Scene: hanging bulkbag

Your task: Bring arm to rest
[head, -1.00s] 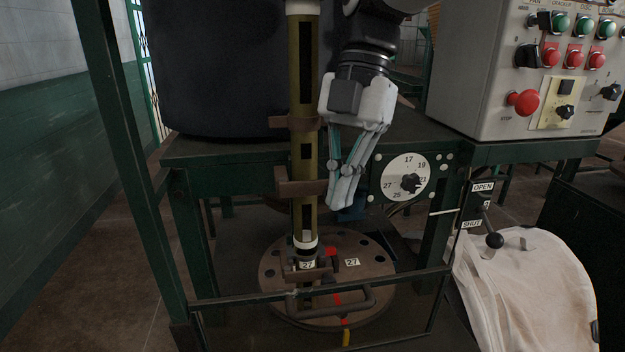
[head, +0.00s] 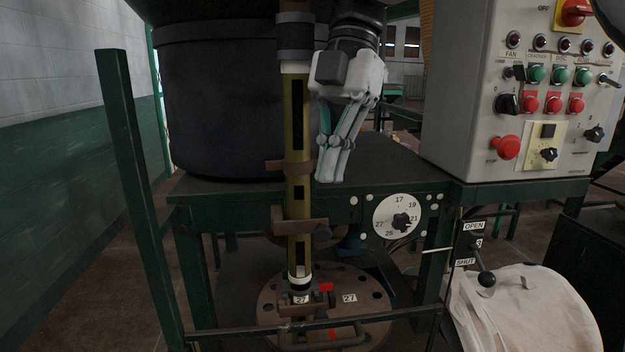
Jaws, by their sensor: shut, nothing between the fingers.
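My gripper (head: 330,179) hangs fingers down at the centre of the head view. Its fingers are together with nothing between them. It is just right of the upright yellow-brown tube (head: 298,150) and in front of the dark drum (head: 235,110). I cannot tell whether it touches the tube. It is above and left of the white numbered dial (head: 398,216).
A grey control panel (head: 455,100) with buttons and knobs stands at the right. A lever (head: 486,278) sits beside OPEN and SHUT labels, near a white bag (head: 530,315). A round flange (head: 375,300) labelled 27 lies below. A green post (head: 135,190) rises at the left.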

